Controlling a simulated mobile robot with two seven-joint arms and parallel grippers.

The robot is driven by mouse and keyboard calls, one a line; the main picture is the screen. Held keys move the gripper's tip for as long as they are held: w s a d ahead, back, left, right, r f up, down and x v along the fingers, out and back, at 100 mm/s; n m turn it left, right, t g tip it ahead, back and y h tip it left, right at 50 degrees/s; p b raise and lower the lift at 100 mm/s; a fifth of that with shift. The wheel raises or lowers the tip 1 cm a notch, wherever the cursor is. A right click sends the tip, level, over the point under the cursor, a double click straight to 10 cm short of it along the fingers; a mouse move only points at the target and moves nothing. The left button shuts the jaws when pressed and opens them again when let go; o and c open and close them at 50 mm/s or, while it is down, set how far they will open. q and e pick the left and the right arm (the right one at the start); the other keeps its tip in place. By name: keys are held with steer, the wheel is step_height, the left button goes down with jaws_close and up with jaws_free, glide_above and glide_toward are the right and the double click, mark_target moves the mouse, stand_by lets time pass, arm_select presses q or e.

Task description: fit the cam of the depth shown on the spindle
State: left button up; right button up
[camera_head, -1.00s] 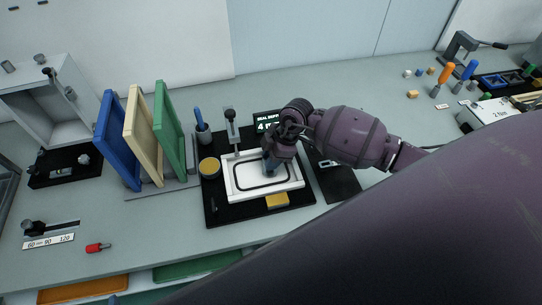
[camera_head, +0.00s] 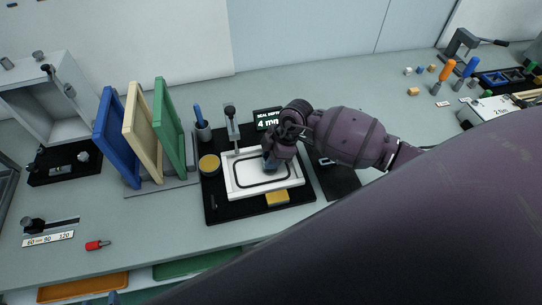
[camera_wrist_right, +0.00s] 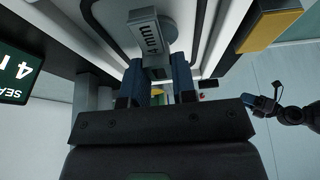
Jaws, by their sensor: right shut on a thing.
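A grey block marked "4 mm" (camera_wrist_right: 146,38) sits between the blue fingers of my right gripper (camera_wrist_right: 157,78), which is shut on it. It touches or lies close to a round grey piece (camera_wrist_right: 168,28); I cannot tell if it is seated on a spindle. In the head view my right gripper (camera_head: 270,163) is low over a white plate (camera_head: 234,188) with a black looped groove and hides the block. A display (camera_head: 268,121) reads "4 mm"; it also shows in the wrist view (camera_wrist_right: 18,72). A blue tip (camera_head: 114,298) at the bottom edge seems to be my left gripper.
A black base (camera_head: 218,213) carries the plate, a yellow block (camera_head: 277,198), a round yellow-topped pot (camera_head: 209,163) and an upright post (camera_head: 232,125). Blue, cream and green panels (camera_head: 169,130) stand to the left. The bench front left of the base is mostly clear.

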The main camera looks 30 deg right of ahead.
arm_select(q)
steer(key=shift+s+f, duration=0.25)
arm_select(e)
steer(key=shift+f, duration=0.5)
arm_select(q)
steer(key=shift+f, duration=0.1)
arm_select(e)
steer(key=shift+f, duration=0.35)
steer(key=o, duration=1)
arm_select(q)
steer(key=shift+w, duration=0.2)
arm_select(e)
steer(key=v, duration=0.9)
steer(key=shift+d+r, duration=0.2)
steer(key=shift+r, duration=0.1)
arm_select(q)
steer(key=shift+s, duration=0.25)
arm_select(e)
steer(key=shift+d+r, duration=0.2)
steer(key=shift+r, duration=0.3)
steer(key=shift+s, duration=0.1)
